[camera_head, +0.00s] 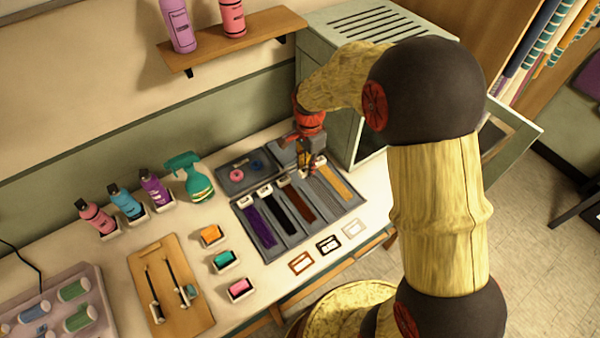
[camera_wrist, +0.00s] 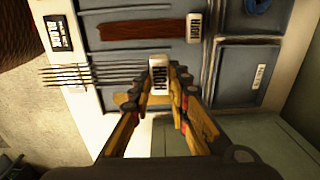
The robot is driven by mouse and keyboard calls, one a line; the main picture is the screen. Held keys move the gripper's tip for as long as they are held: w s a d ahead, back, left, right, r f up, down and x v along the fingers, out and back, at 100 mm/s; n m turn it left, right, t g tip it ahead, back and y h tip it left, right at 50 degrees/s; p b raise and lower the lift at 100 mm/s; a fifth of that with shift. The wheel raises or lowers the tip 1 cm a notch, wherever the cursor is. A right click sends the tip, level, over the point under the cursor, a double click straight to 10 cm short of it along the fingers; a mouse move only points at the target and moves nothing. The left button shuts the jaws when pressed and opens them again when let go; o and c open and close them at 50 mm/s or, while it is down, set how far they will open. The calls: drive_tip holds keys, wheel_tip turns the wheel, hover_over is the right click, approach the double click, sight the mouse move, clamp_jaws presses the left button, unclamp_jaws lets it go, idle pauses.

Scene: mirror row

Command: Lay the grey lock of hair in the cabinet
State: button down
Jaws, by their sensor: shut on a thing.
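My gripper (camera_head: 310,166) is over the far end of the hair tray (camera_head: 288,240). In the wrist view my gripper (camera_wrist: 160,95) is shut on the white tag of the grey lock of hair (camera_wrist: 95,75). Its thin grey strands stretch left from the tag, past the tray's edge. How high it is above the tray I cannot tell. The cabinet (camera_head: 345,30) is a grey-green box with a slotted top, behind and right of my gripper. Its door (camera_head: 508,143) stands open to the right. My arm hides much of its front.
Purple (camera_head: 258,228), black (camera_head: 279,210), brown (camera_head: 300,202) and blond (camera_head: 337,182) locks lie in the tray. A green spray bottle (camera_head: 192,182) and several coloured bottles stand left. A shelf (camera_head: 230,47) hangs above. Label cards (camera_head: 328,245) lie at the front edge.

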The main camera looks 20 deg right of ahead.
drive_tip(key=w+f, duration=0.3)
drive_tip(key=f, duration=0.1)
drive_tip(key=w+f+b, duration=0.1)
drive_tip(key=w+f, duration=0.1)
drive_tip(key=shift+w+a+f, duration=0.15)
drive_tip(key=shift+w+a, duration=0.15)
drive_tip(key=shift+w, duration=0.05)
drive_tip(key=shift+w+f+b, duration=0.1)
drive_tip(key=shift+f+b, duration=0.25)
drive_tip(key=shift+f, duration=1.2)
drive_tip(key=shift+f, duration=0.1)
drive_tip(key=c, duration=1.7)
unclamp_jaws()
